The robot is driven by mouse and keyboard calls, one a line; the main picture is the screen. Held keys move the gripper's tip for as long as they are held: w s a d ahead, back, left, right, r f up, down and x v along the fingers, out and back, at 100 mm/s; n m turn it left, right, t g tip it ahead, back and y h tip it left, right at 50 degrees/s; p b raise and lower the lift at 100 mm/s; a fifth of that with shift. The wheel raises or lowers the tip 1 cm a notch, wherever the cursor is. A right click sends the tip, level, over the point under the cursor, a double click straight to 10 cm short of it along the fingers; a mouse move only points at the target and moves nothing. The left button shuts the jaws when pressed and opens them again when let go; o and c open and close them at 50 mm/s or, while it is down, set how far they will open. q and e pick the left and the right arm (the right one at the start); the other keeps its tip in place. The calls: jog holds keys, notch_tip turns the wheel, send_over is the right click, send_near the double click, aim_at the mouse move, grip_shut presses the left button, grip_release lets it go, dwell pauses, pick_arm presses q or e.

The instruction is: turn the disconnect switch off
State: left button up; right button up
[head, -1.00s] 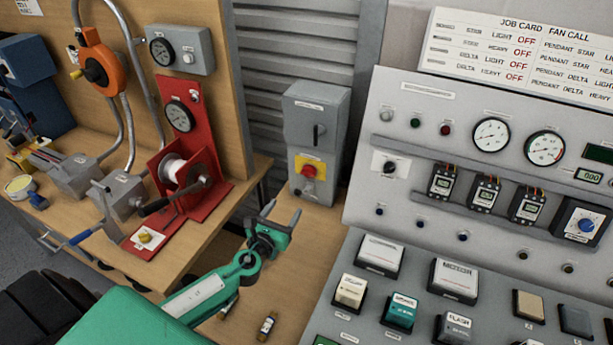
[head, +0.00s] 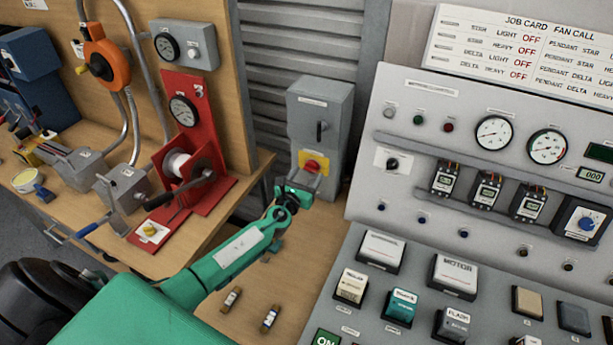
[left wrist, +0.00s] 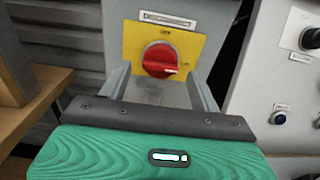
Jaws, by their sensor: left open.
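The disconnect switch is a red rotary knob (head: 311,165) on a yellow plate, low on the front of a grey box (head: 332,110). In the left wrist view the red knob (left wrist: 160,58) is near the top centre on its yellow plate (left wrist: 190,45), with a pale mark at its lower right. My left gripper (head: 305,182) is open just in front of and slightly below the knob. In the left wrist view the fingers of the left gripper (left wrist: 160,77) stand to either side below the knob, with nothing between them. Whether they touch the plate cannot be told. My right gripper is out of view.
A black handle (head: 321,131) sits above the knob on the same box. The sloped control panel (head: 365,215) stands close on the right. A red winch-like stand (head: 205,130) is on the bench at left. Two small cylinders (head: 270,318) lie on the wooden top below my arm.

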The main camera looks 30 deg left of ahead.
pick_arm(q)
jog(key=shift+w, duration=0.2)
jog(key=c, duration=1)
